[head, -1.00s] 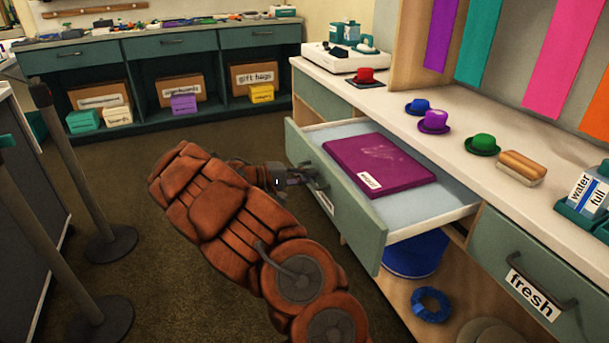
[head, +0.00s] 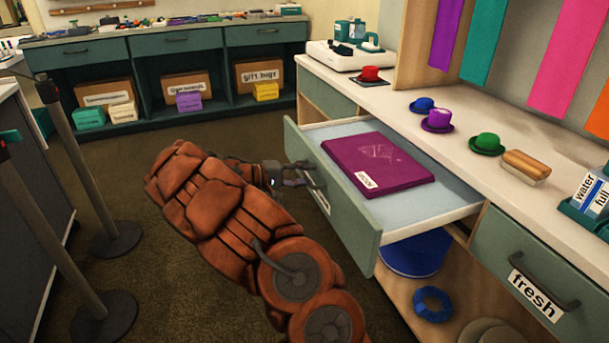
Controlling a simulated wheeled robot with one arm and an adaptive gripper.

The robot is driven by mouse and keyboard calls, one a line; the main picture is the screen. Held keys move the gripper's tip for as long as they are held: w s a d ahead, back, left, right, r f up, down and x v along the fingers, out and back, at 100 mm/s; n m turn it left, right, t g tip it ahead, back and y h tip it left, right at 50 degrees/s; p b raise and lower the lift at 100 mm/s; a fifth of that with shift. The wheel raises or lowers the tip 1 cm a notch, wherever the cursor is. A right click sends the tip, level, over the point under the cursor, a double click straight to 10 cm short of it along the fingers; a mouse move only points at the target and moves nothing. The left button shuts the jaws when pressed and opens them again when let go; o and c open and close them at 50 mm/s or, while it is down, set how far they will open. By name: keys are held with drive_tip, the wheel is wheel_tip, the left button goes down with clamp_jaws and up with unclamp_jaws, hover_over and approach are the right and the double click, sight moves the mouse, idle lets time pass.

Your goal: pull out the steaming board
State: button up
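No thing in view is readably marked as the steaming board. A flat purple board (head: 385,160) with a white label, too small to read, lies in an open drawer (head: 440,208) under the counter on the right. The drawer has a grey-green front with a dark handle and a pale interior. My gripper (head: 305,175) is at the outer side of this front, at the handle. Its dark fingers and the handle overlap in the picture, so I cannot tell whether they are closed around it.
The counter (head: 405,110) carries several small hats, a bread-like block (head: 525,167) and a white tray (head: 350,58). A closed drawer labelled "fresh" (head: 530,265) is at the right. Barrier posts (head: 75,155) stand at the left.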

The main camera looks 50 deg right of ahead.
drive_tip(key=v, duration=1.2)
idle(0.5)
drive_tip(key=s+a+r+t+y+p, duration=0.1)
drive_tip(key=s+a+r+y+p, duration=0.25)
drive_tip(key=s+r+p, duration=0.4)
drive_tip(key=s+a+r+y+p, duration=0.2)
drive_tip(key=s+a+r+p, duration=0.2)
drive_tip(key=s+r+p, duration=0.35)
drive_tip(key=s+a+r+n+t+y+p, duration=0.2)
drive_tip(key=s+a+r+n+y+p, duration=0.1)
drive_tip(key=s+a, duration=0.5)
drive_tip(key=s+a+r+n+t+y+p, duration=0.2)
drive_tip(key=s+a+r+y+p, duration=0.3)
drive_tip(key=a+p, duration=0.5)
drive_tip(key=s+a+r, duration=0.2)
drive_tip(key=s+a, duration=0.1)
drive_tip(key=a, duration=0.2)
drive_tip(key=shift+s+r+n+t, duration=0.2)
drive_tip(key=shift+s+n+t, duration=0.1)
drive_tip(key=shift+n+t, duration=0.1)
